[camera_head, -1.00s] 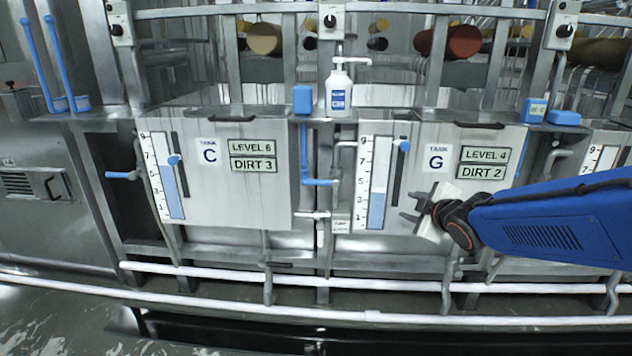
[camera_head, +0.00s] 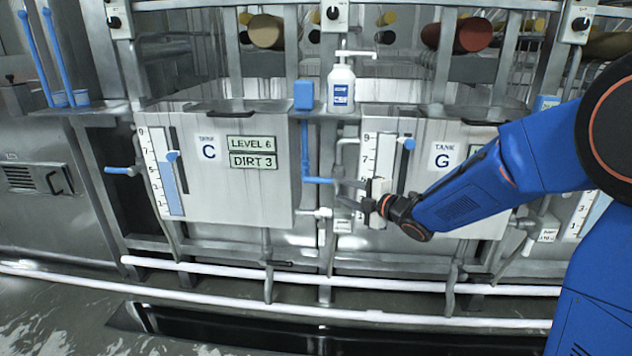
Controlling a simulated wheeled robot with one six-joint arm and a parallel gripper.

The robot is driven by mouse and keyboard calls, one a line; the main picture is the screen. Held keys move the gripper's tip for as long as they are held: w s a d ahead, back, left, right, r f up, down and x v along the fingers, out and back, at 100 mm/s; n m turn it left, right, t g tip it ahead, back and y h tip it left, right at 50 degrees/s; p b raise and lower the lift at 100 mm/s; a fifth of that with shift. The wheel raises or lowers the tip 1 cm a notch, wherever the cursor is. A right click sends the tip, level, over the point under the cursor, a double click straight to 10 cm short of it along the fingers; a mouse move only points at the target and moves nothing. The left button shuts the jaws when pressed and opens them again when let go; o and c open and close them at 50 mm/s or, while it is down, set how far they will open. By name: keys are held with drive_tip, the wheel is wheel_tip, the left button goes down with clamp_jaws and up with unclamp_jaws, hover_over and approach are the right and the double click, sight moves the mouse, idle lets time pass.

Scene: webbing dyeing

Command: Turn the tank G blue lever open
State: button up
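The tank G blue lever (camera_head: 318,181) lies horizontal at the left side of tank G (camera_head: 452,122), its handle pointing left from a grey pipe. My gripper (camera_head: 342,193) reaches in from the right, in front of the tank's level gauge, with its fingers pointing left. The two dark fingers are apart with nothing visible between them, so it is open. The upper fingertip appears close to the lever's right end; I cannot tell whether they touch. My gripper and arm hide the lower gauge and the tank's level and dirt signs.
Tank C (camera_head: 220,200) is on the left with its own blue lever (camera_head: 122,171). A white pump bottle (camera_head: 341,88) and a blue box (camera_head: 304,94) stand on the ledge above the lever. White pipes (camera_head: 340,285) run low across the front.

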sight(319, 181)
drive_tip(key=x, duration=1.3)
drive_tip(key=shift+w+a, duration=0.2)
drive_tip(key=shift+w, duration=0.05)
drive_tip(key=shift+c, duration=0.6)
clamp_jaws()
